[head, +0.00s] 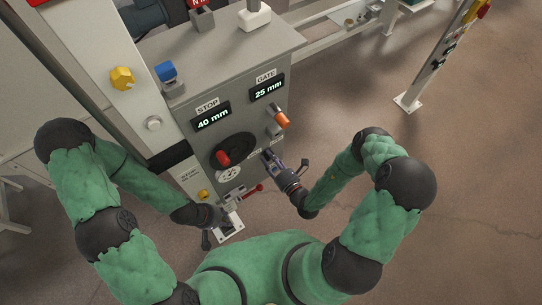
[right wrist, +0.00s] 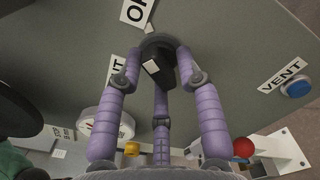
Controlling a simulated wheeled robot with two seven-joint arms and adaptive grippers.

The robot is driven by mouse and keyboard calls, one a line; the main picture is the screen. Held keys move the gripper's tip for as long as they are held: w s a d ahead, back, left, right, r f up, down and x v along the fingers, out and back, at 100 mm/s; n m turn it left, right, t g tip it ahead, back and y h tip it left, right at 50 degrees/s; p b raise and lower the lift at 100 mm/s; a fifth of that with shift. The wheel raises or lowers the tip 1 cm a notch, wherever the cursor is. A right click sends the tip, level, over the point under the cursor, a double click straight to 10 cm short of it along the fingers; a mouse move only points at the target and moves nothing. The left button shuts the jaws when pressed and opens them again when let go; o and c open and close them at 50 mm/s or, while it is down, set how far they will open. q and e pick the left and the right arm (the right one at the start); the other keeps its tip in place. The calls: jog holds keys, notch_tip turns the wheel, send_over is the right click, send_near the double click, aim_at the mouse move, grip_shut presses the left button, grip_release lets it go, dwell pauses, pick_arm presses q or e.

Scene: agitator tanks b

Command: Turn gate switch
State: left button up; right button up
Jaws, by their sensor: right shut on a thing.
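The gate switch, a dark round knob (right wrist: 158,62) with a white mark, stands out from the grey panel face in the right wrist view. Partly visible labels lie around it; one begins with "O", another ends in "T". My right gripper (head: 270,160) is shut on this knob, its purple fingers reaching around it. In the head view the knob is hidden behind the gripper, low on the panel (head: 254,120) below the GATE 25 mm display (head: 267,90). My left gripper (head: 227,212) is low at the left, near a white bracket; its fingers are too small to judge.
A black handwheel (head: 233,150) with a red grip and a white dial (head: 228,174) sit left of my right gripper. A red-ended lever (head: 251,190) is below. An orange handle (head: 281,119) is above right. A blue VENT button (right wrist: 297,88) is nearby.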

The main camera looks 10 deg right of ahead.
jog(key=shift+s+a+r+m+p, duration=0.1)
jog(key=shift+a+m+p, duration=0.15)
jog(key=shift+m, duration=0.3)
jog(key=shift+s+a+m+p, duration=0.1)
jog(key=shift+m+p, duration=0.15)
jog(key=shift+m, duration=0.3)
jog(key=shift+d, duration=0.1)
jog(key=o, duration=0.9)
jog(key=shift+r, duration=0.1)
jog(key=shift+w+d, duration=0.1)
jog(key=shift+d, duration=0.1)
jog(key=shift+v, duration=6)
